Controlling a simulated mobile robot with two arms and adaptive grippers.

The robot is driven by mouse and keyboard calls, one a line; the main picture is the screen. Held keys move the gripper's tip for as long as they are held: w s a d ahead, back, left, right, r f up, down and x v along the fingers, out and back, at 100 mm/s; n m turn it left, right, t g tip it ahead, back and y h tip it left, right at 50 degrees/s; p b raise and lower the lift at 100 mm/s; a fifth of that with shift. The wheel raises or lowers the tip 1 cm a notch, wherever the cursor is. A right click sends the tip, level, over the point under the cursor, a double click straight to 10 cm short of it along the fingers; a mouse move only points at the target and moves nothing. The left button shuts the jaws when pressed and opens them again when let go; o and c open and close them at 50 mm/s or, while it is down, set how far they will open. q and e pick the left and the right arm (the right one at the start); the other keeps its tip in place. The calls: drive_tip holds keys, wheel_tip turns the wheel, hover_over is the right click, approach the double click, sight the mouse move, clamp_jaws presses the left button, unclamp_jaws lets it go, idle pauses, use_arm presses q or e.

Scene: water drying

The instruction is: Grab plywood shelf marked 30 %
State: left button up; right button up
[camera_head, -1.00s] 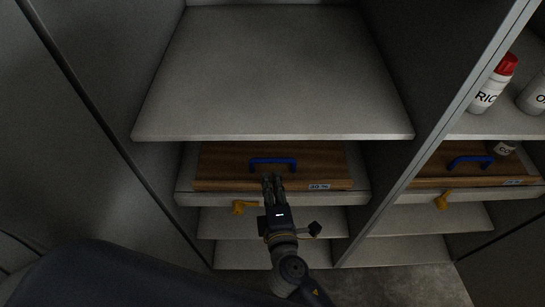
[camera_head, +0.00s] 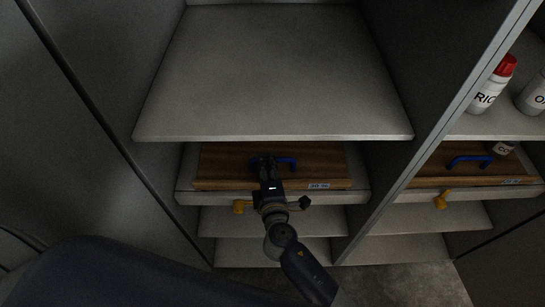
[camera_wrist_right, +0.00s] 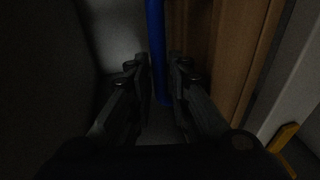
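The plywood shelf (camera_head: 325,160) marked 30 % lies in the left cabinet bay, below a wide grey shelf. Its label (camera_head: 318,185) is on the front edge at the right. The shelf has a blue handle (camera_head: 287,162), partly hidden behind my right gripper (camera_head: 265,162). In the right wrist view the blue handle (camera_wrist_right: 156,45) runs between the two fingers of my right gripper (camera_wrist_right: 160,72). The fingers look open, with small gaps beside the handle. The plywood (camera_wrist_right: 233,60) is at the right in that view. My left gripper is not in view.
A second wooden board (camera_head: 430,172) with a blue handle sits in the right bay. Yellow knobs (camera_head: 240,206) (camera_head: 442,199) hang below the boards. Bottles (camera_head: 493,85) stand on the right shelf. The wide grey shelf (camera_head: 275,75) above is empty.

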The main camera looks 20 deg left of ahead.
drive_tip(key=shift+c, duration=0.5)
clamp_jaws()
drive_tip(key=shift+r, duration=0.15)
